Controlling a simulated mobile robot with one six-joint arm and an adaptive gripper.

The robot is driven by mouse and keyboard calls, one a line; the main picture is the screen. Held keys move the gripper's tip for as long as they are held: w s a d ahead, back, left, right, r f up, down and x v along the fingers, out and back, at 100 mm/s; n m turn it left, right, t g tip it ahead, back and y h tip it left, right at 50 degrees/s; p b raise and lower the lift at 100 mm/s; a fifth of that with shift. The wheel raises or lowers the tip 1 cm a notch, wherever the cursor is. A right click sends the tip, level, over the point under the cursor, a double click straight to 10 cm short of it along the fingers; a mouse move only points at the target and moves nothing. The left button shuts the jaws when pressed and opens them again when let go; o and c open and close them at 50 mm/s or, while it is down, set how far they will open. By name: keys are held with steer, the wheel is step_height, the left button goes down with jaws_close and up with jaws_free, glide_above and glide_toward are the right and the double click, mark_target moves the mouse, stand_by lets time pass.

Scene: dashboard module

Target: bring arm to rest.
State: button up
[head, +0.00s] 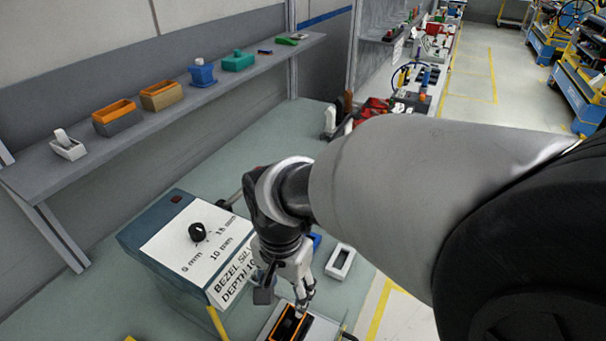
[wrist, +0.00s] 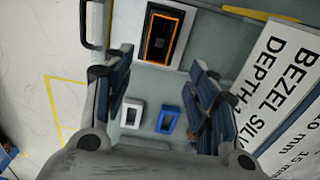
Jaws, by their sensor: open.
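My gripper (head: 303,298) hangs low over the bench at the lower middle of the head view. A dark rectangular part with an orange rim (wrist: 161,38) sits in a light fixture (wrist: 185,15) ahead of the fingertips. The same orange-rimmed part (head: 288,325) shows under the fingers at the bottom edge of the head view. My arm crosses the right half of the head view and hides part of the bench.
A blue box with a dark knob (head: 197,232) and a "BEZEL SILV… DEPTH" label stands left of my gripper. A white frame (head: 340,262) and a blue frame (wrist: 168,119) lie on the bench. A shelf (head: 215,95) with several small parts runs behind.

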steer(key=shift+d+r, duration=0.1)
steer(key=s+d+r+n+t, duration=0.2)
steer(key=s+d+r, duration=0.2)
steer(key=d, duration=0.6)
steer(key=s+d+r+n+t, duration=0.2)
steer(key=s+d+r, duration=0.3)
steer(key=d, duration=0.5)
steer(key=shift+s+d+r+n+t, duration=0.15)
steer(key=shift+r+n+t, duration=0.15)
steer(key=shift+r, duration=0.1)
